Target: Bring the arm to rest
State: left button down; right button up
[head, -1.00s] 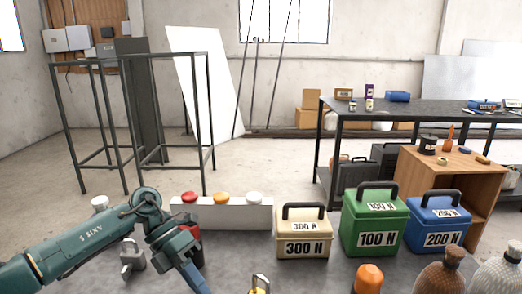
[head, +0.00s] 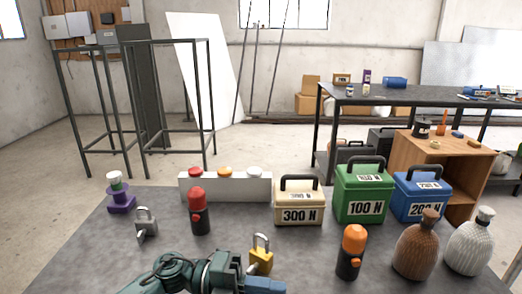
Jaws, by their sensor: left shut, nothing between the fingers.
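My left arm shows at the bottom of the head view, green and folded low over the near edge of the grey table (head: 90,255). Its gripper (head: 264,285) is blue, at the bottom edge of the picture, just in front of the yellow padlock (head: 261,258). The fingers are shut with nothing visible between them, and part of the gripper is cut off by the frame. My right gripper is out of view.
A grey padlock (head: 146,224), red-topped flashlight (head: 200,212), orange-topped flashlight (head: 352,252) and two bottles (head: 417,248) stand on the table. Behind are a button box (head: 226,187) and cases: cream (head: 298,202), green (head: 361,193), blue (head: 422,196). Clear tabletop lies at left.

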pick_arm(q)
jog(key=a+f+n+t+y, duration=0.3)
jog(key=n+t, duration=0.7)
jog(key=n, duration=0.3)
jog(key=a+f+n+t+y, duration=0.35)
jog(key=n+t, duration=0.55)
jog(key=n, duration=0.3)
jog(key=s+a+f+n+g+y+p, duration=0.1)
jog(key=s+a+f+n+g+y, duration=0.4)
jog(key=s+a+f+n+y, duration=0.3)
jog(key=s+a+f+n, duration=0.1)
jog(key=s+f, duration=0.3)
jog(key=f, duration=0.1)
jog(key=shift+a+f+n, duration=0.25)
jog(key=shift+f+n, duration=0.1)
jog(key=shift+n, duration=0.05)
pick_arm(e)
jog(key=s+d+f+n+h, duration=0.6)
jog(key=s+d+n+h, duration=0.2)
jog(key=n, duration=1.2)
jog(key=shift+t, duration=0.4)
pick_arm(q)
jog(key=shift+w, duration=0.15)
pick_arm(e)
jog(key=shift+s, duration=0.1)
